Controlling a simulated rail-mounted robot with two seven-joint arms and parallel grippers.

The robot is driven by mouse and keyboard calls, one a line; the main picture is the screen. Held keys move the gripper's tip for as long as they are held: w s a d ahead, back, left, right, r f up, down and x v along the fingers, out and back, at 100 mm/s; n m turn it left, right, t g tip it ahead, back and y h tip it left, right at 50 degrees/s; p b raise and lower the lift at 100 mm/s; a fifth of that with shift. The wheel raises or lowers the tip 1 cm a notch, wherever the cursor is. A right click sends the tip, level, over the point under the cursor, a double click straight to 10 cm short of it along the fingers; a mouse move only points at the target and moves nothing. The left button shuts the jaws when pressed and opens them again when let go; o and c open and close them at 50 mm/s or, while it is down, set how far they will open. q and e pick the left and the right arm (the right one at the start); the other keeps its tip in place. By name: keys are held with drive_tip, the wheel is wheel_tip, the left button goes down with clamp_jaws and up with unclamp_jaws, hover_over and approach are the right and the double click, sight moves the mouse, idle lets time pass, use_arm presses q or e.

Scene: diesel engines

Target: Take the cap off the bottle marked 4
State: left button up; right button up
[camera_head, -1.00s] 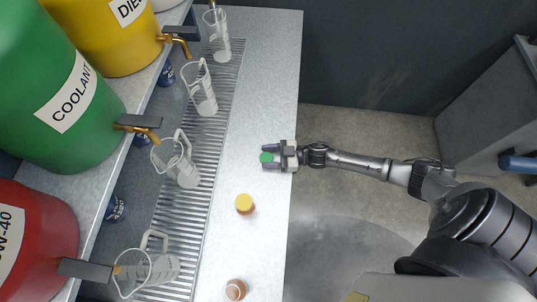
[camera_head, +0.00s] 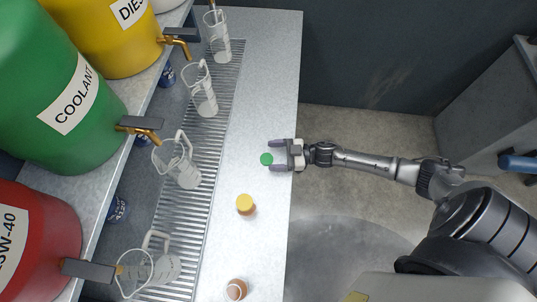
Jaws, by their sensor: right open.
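Three small bottles stand on the metal bench. One has a green cap (camera_head: 266,159), one a yellow cap (camera_head: 244,203), and one a brown top (camera_head: 236,289). No number 4 can be read on any of them from here. My right gripper (camera_head: 275,156) is open at the green-capped bottle, reaching in from the right. Its two fingers lie on either side, with the cap at their tips. The bottle's body is hidden below the cap. My left gripper is not in view.
Several clear measuring jugs (camera_head: 180,165) stand on a grated drain strip along the bench. Green, yellow and red drums (camera_head: 30,240) with brass taps (camera_head: 137,130) are on the left. The bench's right edge is near my right gripper, and bare bench (camera_head: 262,60) lies beyond it.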

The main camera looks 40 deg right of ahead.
drive_tip(key=v, duration=1)
